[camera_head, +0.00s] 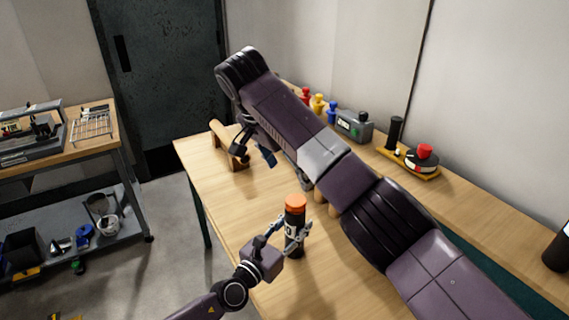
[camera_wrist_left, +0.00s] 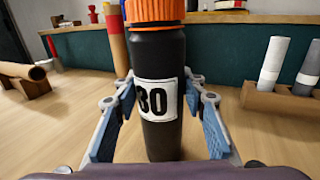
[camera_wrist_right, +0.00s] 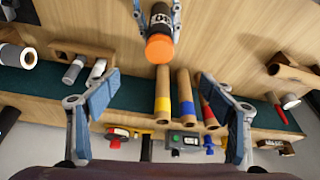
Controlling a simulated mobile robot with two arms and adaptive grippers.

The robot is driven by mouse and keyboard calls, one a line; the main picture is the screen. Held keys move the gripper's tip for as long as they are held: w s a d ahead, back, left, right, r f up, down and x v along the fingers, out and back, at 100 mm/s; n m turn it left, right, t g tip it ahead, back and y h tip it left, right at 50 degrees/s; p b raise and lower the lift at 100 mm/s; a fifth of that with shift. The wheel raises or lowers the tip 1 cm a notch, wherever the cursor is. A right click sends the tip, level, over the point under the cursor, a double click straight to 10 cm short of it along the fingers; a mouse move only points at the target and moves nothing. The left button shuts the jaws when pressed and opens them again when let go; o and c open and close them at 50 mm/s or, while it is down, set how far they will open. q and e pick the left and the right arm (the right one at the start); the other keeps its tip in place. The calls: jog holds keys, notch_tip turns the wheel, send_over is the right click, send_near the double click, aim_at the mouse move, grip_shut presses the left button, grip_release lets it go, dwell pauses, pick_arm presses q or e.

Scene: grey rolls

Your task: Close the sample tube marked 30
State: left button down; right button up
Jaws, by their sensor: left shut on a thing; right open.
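The black sample tube (camera_head: 294,228) stands upright with an orange cap (camera_head: 295,202) on its top. In the left wrist view its white label reads 30 (camera_wrist_left: 156,100). My left gripper (camera_head: 295,240) is shut around the tube body, below the cap, with a finger on each side. In the right wrist view I see the tube's orange cap (camera_wrist_right: 160,48) beyond my fingers. My right gripper (camera_wrist_right: 159,80) is open and empty, apart from the cap. In the head view it (camera_head: 254,149) is beyond the tube, partly hidden by its own arm. I cannot tell how tightly the cap sits.
A roll on a cradle (camera_head: 228,142) is at the table's far end. A grey device (camera_head: 354,125) sits on the back shelf.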

jog(key=shift+v, duration=1.45)
jog(key=shift+d, duration=0.1)
pick_arm(q)
jog(key=c, duration=1.1)
grip_release()
jog(key=shift+c, duration=0.2)
jog(key=v, duration=1.2)
